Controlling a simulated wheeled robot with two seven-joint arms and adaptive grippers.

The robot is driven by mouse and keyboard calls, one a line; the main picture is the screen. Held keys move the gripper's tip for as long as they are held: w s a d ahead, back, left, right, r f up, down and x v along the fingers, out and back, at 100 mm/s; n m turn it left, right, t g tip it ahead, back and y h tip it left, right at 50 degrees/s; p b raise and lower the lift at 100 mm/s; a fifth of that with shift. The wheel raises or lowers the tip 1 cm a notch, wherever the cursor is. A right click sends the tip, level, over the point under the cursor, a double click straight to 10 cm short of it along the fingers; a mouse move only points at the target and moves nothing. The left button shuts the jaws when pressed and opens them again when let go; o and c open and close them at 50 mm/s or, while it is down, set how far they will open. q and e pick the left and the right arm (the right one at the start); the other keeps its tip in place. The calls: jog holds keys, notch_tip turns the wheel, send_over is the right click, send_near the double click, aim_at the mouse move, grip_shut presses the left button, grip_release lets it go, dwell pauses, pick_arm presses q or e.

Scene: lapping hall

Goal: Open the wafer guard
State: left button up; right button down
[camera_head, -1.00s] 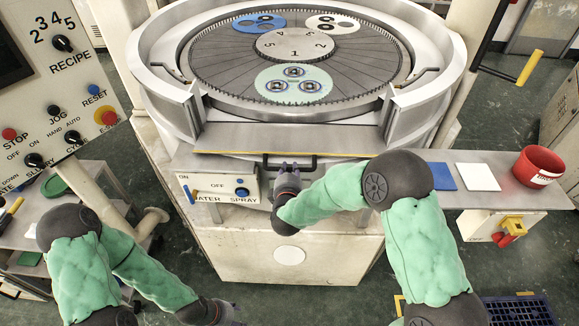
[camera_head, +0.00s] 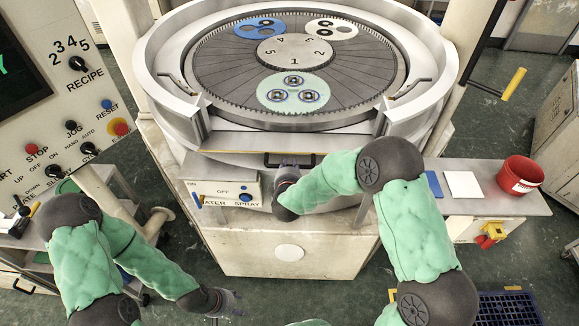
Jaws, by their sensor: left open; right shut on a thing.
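The wafer guard (camera_head: 285,142) is the grey metal front panel of the round lapping machine, with a yellow line along its edge. It sits low, and the lapping plate (camera_head: 215,85) behind it is exposed. A dark bar handle (camera_head: 308,158) is on the guard's front. My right gripper (camera_head: 284,165) is at the handle's left part and shut on it; its fingers are small and partly hidden by my wrist. My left gripper (camera_head: 238,303) is open and empty, low in front of the machine base, far from the guard.
The water and spray panel (camera_head: 225,191) is just left of my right gripper. A control console (camera_head: 60,110) stands at left. A side shelf at right holds a blue pad (camera_head: 433,183), a white pad (camera_head: 463,185) and a red bucket (camera_head: 519,175). A blue crate (camera_head: 508,308) is on the floor.

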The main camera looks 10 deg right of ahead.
jog(key=shift+w+r, duration=0.1)
jog(key=shift+r, duration=0.1)
jog(key=c, duration=1.1)
grip_release()
jog(key=shift+o, duration=0.2)
jog(key=shift+f, duration=0.15)
jog(key=v, duration=1.2)
jog(key=shift+f, duration=0.15)
